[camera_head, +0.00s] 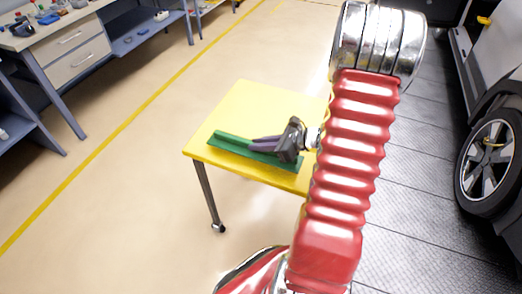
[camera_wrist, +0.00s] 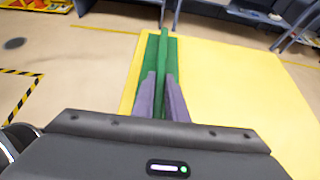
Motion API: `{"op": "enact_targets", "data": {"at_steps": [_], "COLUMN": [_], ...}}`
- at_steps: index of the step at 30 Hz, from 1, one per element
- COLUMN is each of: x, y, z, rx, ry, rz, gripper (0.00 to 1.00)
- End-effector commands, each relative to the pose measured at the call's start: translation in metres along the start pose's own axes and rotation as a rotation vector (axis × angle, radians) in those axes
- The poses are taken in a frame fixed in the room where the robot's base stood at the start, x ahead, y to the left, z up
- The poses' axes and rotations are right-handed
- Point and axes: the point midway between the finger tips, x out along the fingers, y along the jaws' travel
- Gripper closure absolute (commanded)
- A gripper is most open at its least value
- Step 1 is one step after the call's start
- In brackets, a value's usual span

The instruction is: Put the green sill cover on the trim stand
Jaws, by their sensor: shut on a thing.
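The green sill cover (camera_head: 231,143) is a long, narrow strip with a raised rib, lying along the near edge of a yellow table (camera_head: 250,98). In the wrist view the cover (camera_wrist: 163,48) runs straight away from me along the table's left edge. My gripper (camera_head: 254,145) is over the cover with its purple fingers shut on the rib. In the wrist view the fingers (camera_wrist: 161,95) stand one on each side of the rib. The cover appears to rest on or just above the table; I cannot tell which. No trim stand is recognisable apart from this yellow table.
The rest of the yellow tabletop is bare. A workbench with drawers (camera_head: 75,62) stands at the upper left. A car wheel (camera_head: 488,160) is at the right edge. Open floor with a yellow line (camera_head: 120,140) lies left of the table.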

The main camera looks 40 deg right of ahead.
Motion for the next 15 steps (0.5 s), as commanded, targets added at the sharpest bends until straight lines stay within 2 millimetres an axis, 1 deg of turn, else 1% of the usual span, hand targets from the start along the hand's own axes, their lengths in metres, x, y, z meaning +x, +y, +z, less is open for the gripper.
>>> {"op": "enact_targets", "data": {"at_steps": [9,15], "x": [0.016,0.019], "y": [0.001,0.000], "z": [-0.029,-0.034], "rx": [0.002,0.000], "ry": [0.000,0.000], "rz": [0.002,0.001], "gripper": [1.00,1.00]}}
